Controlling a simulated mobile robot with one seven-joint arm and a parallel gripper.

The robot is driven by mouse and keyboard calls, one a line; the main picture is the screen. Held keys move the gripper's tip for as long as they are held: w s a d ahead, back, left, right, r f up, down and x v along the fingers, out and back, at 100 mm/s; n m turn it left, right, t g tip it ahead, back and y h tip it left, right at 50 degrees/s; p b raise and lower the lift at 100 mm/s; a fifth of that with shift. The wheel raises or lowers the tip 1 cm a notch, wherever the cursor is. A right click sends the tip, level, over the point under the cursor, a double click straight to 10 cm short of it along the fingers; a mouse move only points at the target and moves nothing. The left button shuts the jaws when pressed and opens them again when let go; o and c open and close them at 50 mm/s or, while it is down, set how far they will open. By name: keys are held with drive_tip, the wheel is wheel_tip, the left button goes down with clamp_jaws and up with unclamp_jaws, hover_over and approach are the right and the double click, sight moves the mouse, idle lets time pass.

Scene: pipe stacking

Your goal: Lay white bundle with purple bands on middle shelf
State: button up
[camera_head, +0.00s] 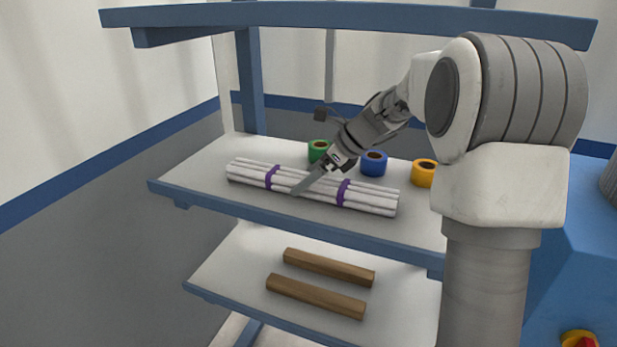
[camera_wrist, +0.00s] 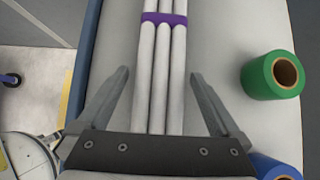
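The white bundle with purple bands (camera_head: 315,188) lies lengthwise on the middle shelf (camera_head: 205,155), near its front edge. It is several white pipes side by side, with two purple bands. My gripper (camera_head: 312,180) is over the middle of the bundle, between the bands. In the wrist view, the bundle (camera_wrist: 160,80) runs between the two spread fingers of my gripper (camera_wrist: 161,76), with a gap on each side. The gripper is open and not closed on the pipes. The part of the bundle under the gripper's palm is hidden.
Behind the bundle stand a green roll (camera_head: 317,151), a blue roll (camera_head: 374,163) and a yellow roll (camera_head: 424,173). Two brown wooden bars (camera_head: 318,296) lie on the lower shelf (camera_head: 235,270). A blue beam (camera_head: 350,17) crosses above. The middle shelf's left end is clear.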

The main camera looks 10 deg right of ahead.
drive_tip(key=p+v, duration=0.2)
drive_tip(key=v, duration=0.3)
drive_tip(key=shift+d+r, duration=0.15)
drive_tip(key=shift+r, duration=0.25)
drive_tip(key=p, duration=0.2)
approach(361, 188)
drive_tip(key=x, duration=0.4)
drive_tip(key=shift+w+f, duration=0.2)
drive_tip(key=shift+f, duration=0.1)
